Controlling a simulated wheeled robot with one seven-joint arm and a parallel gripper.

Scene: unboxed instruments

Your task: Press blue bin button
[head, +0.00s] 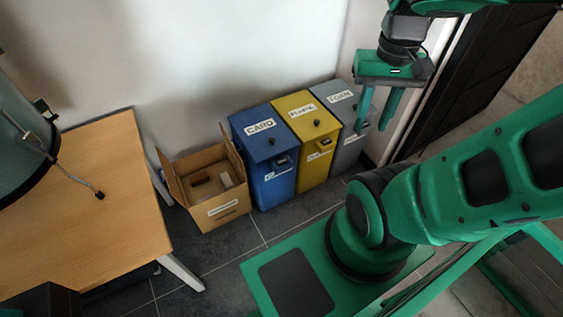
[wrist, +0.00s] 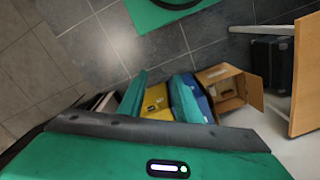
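The blue bin (head: 269,181) stands against the wall, with a lid labelled CARD. A small dark knob (head: 272,141) sits on its lid, and a dark panel (head: 282,160) is on the upper front; I cannot tell which is the button. My gripper (head: 372,128) is raised to the right of the blue bin, nearer the grey bin, with two green fingers apart and nothing between them. In the wrist view, the fingers (wrist: 159,76) are also apart. The blue bin (wrist: 204,105) shows there partly, behind the right finger; its button cannot be made out.
The yellow bin (head: 316,171) and the grey bin (head: 350,150) stand right of the blue bin. An open cardboard box (head: 222,211) with small items is at its left. A wooden table (head: 90,220) is further left. Tiled floor (head: 235,245) lies clear in front.

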